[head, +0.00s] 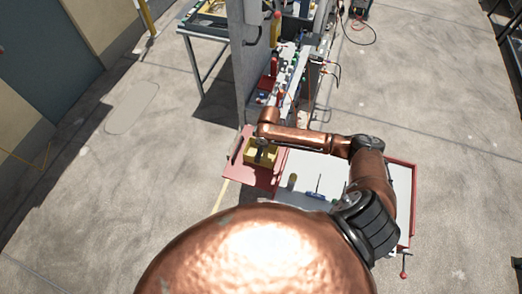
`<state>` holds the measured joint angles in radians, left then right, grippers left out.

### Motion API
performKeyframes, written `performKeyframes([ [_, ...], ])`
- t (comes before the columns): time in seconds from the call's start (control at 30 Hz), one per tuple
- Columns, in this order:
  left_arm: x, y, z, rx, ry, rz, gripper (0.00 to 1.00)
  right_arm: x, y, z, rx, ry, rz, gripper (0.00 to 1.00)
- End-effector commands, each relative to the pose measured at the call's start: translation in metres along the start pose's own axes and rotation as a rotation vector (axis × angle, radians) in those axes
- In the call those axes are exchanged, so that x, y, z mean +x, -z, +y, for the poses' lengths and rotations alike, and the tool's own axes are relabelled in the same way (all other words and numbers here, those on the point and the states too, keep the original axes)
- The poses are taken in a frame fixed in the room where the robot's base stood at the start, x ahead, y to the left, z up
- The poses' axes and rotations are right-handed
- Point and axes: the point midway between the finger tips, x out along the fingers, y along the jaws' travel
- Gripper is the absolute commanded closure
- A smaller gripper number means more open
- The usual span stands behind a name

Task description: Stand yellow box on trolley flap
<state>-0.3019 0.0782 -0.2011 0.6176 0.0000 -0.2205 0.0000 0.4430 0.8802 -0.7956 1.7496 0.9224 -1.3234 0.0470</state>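The yellow box (271,160) is at the red trolley flap (237,174), on the left side of the trolley, in the head view. It looks like a small open-topped box, and whether it rests flat on the flap or just above it is unclear. My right arm reaches in from the right across the trolley. Its gripper (261,150) points down at the box, overlapping its middle. The fingers are too small and partly hidden to show whether they grip it. My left gripper is out of view.
The trolley's white top (402,190) has a red rim and carries a yellow-green cylinder (292,181) and a blue tool (315,195). A grey cabinet (246,75) and a bench of colourful parts stand just behind. The concrete floor at left is clear.

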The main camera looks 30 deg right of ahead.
Motion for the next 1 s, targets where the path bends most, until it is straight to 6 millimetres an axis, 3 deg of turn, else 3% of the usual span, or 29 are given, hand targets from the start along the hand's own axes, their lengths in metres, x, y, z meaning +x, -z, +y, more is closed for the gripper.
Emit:
performKeyframes([
  [0.1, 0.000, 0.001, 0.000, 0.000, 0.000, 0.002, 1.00, 0.003, 0.000, 0.000, 0.001, 0.000, 0.000, 0.54],
  [0.13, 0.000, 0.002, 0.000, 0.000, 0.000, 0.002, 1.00, 0.002, 0.000, 0.000, 0.001, 0.000, 0.000, 0.26],
  [0.37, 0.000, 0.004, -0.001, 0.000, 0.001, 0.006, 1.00, 0.002, 0.000, 0.000, 0.000, 0.000, 0.000, 0.11],
  [0.73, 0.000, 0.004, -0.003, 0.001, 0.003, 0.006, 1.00, -0.004, 0.001, 0.000, 0.000, -0.001, 0.001, 0.11],
  [1.0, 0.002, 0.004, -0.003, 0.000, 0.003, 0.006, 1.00, -0.051, 0.001, 0.001, -0.001, -0.003, 0.002, 0.11],
])
